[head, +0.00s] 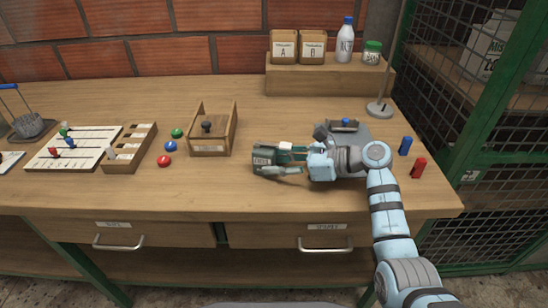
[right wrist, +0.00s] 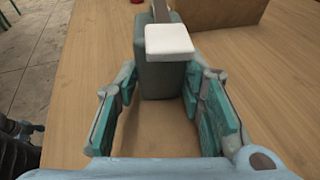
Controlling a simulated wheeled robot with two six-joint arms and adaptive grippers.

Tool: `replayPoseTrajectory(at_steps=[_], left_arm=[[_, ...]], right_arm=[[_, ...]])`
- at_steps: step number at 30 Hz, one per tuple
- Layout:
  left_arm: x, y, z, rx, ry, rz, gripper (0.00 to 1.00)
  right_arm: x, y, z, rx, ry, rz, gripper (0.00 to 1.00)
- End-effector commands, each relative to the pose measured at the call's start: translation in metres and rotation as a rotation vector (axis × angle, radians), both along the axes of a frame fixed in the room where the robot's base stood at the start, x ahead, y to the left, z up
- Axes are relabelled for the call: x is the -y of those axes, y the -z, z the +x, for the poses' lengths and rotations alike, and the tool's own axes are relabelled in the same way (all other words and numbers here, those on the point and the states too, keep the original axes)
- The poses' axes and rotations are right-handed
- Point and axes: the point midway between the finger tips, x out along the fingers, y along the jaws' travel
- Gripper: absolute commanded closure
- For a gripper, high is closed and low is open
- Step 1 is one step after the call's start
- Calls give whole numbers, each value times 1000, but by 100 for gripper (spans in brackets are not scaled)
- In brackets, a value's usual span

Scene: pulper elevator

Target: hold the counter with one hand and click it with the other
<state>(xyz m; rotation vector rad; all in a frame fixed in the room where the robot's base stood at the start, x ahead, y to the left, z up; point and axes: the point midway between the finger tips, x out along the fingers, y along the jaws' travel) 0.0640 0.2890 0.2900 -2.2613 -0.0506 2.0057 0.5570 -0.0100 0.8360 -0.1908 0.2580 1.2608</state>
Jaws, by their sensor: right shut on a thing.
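The counter (head: 264,160) is a dark grey-green block with a pale label, standing near the middle of the wooden table. Its white button (head: 286,146) sticks out at the top, on the side facing my right gripper. My right gripper (head: 280,160) reaches in from the right and is shut on the counter. In the right wrist view the counter (right wrist: 160,75) is between the ends of the teal finger pads, with its white button (right wrist: 169,41) above and between them. My left gripper is not in view.
An open wooden box (head: 210,147) with a black knob stands left of the counter. Behind my right gripper is a grey stand (head: 378,108). Blue and red pieces (head: 418,167) stand at the right. The table front is clear.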

Motion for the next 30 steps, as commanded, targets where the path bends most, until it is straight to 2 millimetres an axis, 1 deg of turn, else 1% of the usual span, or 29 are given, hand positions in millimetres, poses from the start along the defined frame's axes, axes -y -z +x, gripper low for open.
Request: replayPoseTrajectory(at_steps=[2,6,14,15,30], left_arm=[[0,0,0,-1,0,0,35],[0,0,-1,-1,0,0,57],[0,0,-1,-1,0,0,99],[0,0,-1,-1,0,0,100],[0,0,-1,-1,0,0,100]], right_arm=[[0,0,0,0,0,0,80],[0,0,0,-1,0,-1,80],[0,1,0,-1,0,-1,80],[0,0,0,-1,0,-1,80],[1,1,0,-1,0,-1,80]])
